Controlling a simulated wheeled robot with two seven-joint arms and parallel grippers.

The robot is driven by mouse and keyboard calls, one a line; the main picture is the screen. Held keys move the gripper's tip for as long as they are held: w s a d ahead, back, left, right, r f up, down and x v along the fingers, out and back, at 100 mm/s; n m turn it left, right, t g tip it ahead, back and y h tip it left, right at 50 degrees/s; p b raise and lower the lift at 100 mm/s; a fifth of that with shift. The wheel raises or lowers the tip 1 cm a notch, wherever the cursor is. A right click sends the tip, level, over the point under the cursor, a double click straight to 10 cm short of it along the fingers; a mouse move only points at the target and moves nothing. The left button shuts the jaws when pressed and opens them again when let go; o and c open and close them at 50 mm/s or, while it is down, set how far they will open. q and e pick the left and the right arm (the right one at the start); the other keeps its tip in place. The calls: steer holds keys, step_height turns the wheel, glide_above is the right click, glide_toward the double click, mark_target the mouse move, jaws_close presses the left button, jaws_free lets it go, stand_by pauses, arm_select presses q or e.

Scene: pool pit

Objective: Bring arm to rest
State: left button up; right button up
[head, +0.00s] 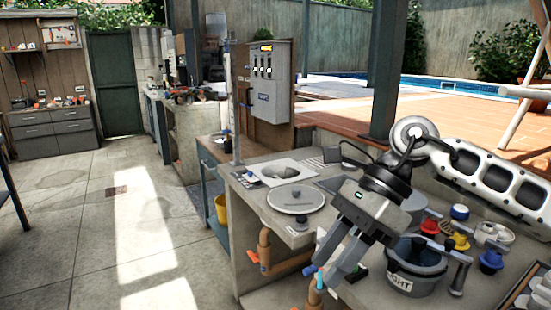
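My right arm comes in from the right edge, with a white forearm and a dark grey wrist. My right gripper (328,272) points down and to the left, above the near part of the concrete counter (245,205). Its two grey fingers stand apart, with a gap between them, and I see nothing held in it. A small blue and orange piece shows by the fingertips; I cannot tell whether it touches them. My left arm and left gripper are not in view.
A dark bucket (412,262) with a white label stands right of the gripper, among several colored valve handles (459,241). A round grey lid (295,198) lies left of the wrist. A grey electrical box (270,85) stands behind. The paved floor (90,215) at left is clear.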

steer(key=s+a+f+m+y+b, duration=0.1)
steer(key=s+a+m+y, duration=0.1)
steer(key=a+m+y, duration=0.45)
steer(key=s+a+f+m+y+b, duration=0.1)
steer(key=s+a+m+y+b, duration=0.15)
steer(key=a+m+y, duration=0.45)
steer(key=w+d+f+m+t+h+b, duration=0.15)
steer(key=d+f+m+t+h, duration=0.45)
steer(key=f+m+t, duration=0.65)
steer(key=w+d+f+m+t+h, duration=0.3)
steer(key=d+f+m+t+h, duration=0.4)
steer(key=m, duration=1.1)
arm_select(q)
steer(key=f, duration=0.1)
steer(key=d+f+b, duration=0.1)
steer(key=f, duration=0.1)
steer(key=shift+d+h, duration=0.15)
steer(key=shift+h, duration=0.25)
arm_select(e)
steer(key=s+d+f+m+g+h, duration=0.2)
steer(key=s+d+f+m, duration=0.1)
steer(key=s+f, duration=0.3)
steer(key=s+d+f+m+g+h, duration=0.2)
steer(key=s+f+m, duration=0.4)
steer(key=f, duration=0.4)
steer(key=shift+s+d+f+g, duration=0.15)
steer(key=shift+s+d+g, duration=0.05)
steer(key=shift+d+g, duration=0.6)
